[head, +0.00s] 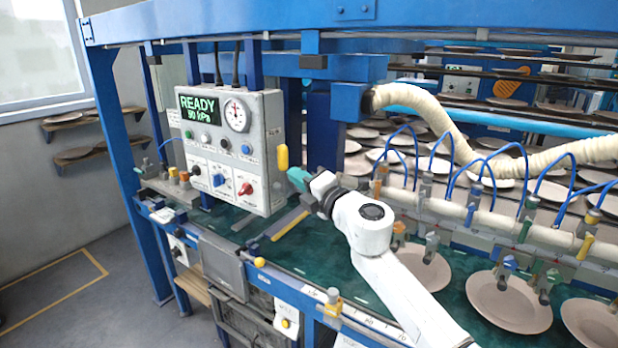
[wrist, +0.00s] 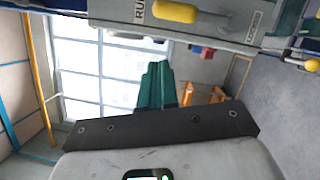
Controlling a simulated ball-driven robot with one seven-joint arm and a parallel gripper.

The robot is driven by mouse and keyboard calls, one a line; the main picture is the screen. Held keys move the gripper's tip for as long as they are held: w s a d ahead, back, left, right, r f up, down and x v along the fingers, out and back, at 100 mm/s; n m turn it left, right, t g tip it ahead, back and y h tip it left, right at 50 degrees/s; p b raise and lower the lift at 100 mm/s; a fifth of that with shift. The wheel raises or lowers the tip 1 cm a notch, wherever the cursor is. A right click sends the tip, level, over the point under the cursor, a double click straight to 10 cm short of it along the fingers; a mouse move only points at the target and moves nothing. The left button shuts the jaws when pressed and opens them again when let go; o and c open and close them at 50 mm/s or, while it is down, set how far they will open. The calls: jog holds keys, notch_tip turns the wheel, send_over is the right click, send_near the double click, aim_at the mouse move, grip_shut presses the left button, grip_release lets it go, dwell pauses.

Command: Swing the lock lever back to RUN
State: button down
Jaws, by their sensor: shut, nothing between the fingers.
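The lock lever shows as a yellow handle (head: 282,157) on the right side of the grey control box (head: 264,150). In the wrist view the yellow handle (wrist: 175,11) lies along the top edge, close to a plate whose visible letters read "RU" (wrist: 139,10). A second label (wrist: 254,20) sits farther right, apart from the handle.
The box display (head: 202,108) reads READY with a kPa value. A dial (head: 237,115) and several knobs are on its front. Blue frame beams (head: 110,160) stand left and overhead.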

jog(key=shift+p+v, duration=0.4)
jog(key=shift+v, duration=1.4)
jog(key=shift+s+r, duration=0.1)
jog(key=shift+r, duration=0.1)
jog(key=s+d+f+m+t+h+b, duration=0.1)
jog(key=s+d+f+m+h, duration=0.2)
jog(key=d+f+m+h, duration=0.45)
jog(key=s+d+f+m+t+h+b, duration=0.15)
jog(key=s+d+m+h, duration=0.25)
jog(key=m, duration=0.7)
jog(key=s+d+f+m+g+h, duration=0.2)
jog(key=s+d+f+m+g, duration=0.15)
jog(key=s+f, duration=0.45)
jog(key=s+d+f+m+g+h, duration=0.1)
jog(key=s+d+f+m+g, duration=0.3)
jog(key=f, duration=0.6)
jog(key=s+d+f+m+g+y, duration=0.1)
jog(key=s+f+g, duration=0.2)
jog(key=s, duration=0.8)
jog(key=s+d+f+m+g+y+b, duration=0.1)
jog(key=s+f+g, duration=0.2)
jog(key=s, duration=0.9)
jog(key=s+d+f+m+g+y, duration=0.1)
jog(key=s+f+g, duration=0.2)
jog(key=s+f, duration=0.4)
jog(key=s, duration=0.5)
jog(key=shift+s+d+f+m+g+b, duration=0.25)
jog(key=shift+m+g+b, duration=0.05)
jog(key=shift+g+b, duration=0.1)
